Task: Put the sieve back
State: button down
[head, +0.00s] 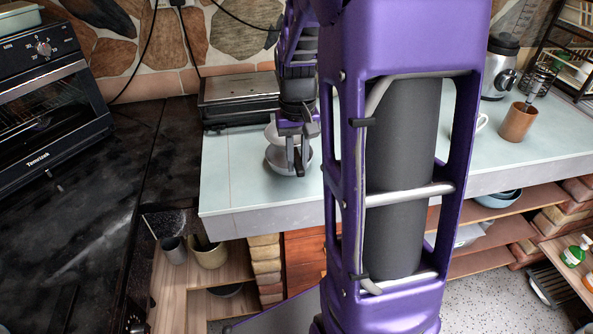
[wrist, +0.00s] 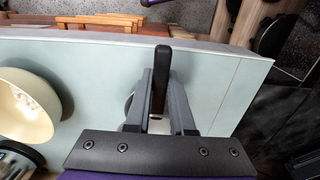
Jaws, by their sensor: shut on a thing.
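My gripper (head: 291,150) is over the left part of the pale counter (head: 240,185), in front of the grill. In the wrist view my gripper (wrist: 161,100) is shut on a black handle (wrist: 162,62), which I take to be the sieve's. The handle points toward the counter's front edge. A little metal shows at its near end; the sieve's bowl is mostly hidden by the gripper mount. A cream bowl (wrist: 22,112) stands left in the wrist view.
A grill (head: 238,92) stands at the back of the counter. A toaster oven (head: 48,95) sits on the dark counter at left. A blender (head: 500,65) and a copper cup (head: 517,122) with a whisk stand at right. The counter's front-left corner is clear.

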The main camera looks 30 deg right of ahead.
jog(key=shift+f, duration=1.7)
jog(key=shift+f+b, duration=0.55)
jog(key=c, duration=0.8)
grip_release()
notch_tip(320, 180, up, 13)
jog(key=shift+r+p, duration=0.1)
jog(key=shift+p, duration=1)
jog(key=shift+w, duration=0.1)
